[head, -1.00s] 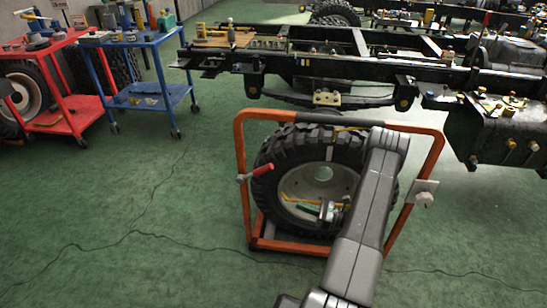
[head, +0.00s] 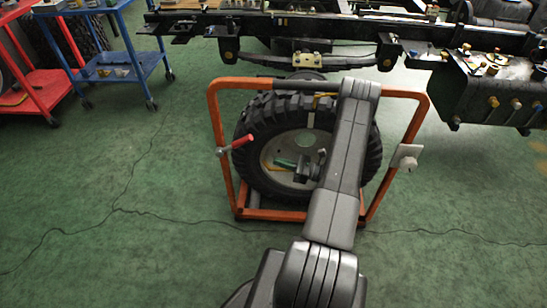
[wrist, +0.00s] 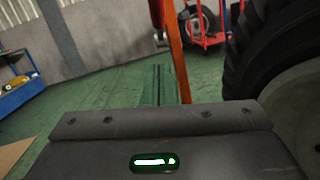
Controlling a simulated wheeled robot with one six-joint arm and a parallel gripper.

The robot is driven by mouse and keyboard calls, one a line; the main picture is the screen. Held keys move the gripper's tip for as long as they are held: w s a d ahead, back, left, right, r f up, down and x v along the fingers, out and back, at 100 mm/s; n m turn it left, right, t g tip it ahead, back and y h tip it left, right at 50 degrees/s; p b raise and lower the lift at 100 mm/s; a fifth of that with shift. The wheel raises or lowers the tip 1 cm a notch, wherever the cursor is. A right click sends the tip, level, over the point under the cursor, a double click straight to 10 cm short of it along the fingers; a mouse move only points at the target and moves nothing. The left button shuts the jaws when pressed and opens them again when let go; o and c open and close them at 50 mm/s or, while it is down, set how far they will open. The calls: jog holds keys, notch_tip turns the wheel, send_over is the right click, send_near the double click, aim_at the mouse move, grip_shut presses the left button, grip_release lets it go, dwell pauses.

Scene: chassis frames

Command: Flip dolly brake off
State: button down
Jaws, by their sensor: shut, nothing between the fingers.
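The dolly is an orange tube frame (head: 220,118) standing upright around a big black tyre (head: 252,127) with a pale wheel disc. A red-handled lever (head: 242,141), seemingly the brake, sticks out from the left post, tilted up to the right. My gripper (head: 279,162) is in front of the wheel disc, right of and below the red handle, apart from it in the picture. Its green fingers point left and are shut and empty. In the wrist view the fingers (wrist: 158,85) point toward the orange post (wrist: 177,55); a red piece at its top may be the handle.
A pale plate with a knob (head: 407,158) sits on the right post. A black truck chassis (head: 300,24) lies behind the dolly. A blue cart (head: 100,85) and a red cart (head: 30,95) stand at the left. The green floor in front is clear.

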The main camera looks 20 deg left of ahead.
send_near(235, 145)
notch_tip(235, 145, down, 3)
jog(key=a+r, duration=0.1)
jog(key=a, duration=0.1)
jog(key=a+r, duration=0.2)
jog(key=shift+w+p, duration=0.4)
jog(key=shift+w, duration=0.1)
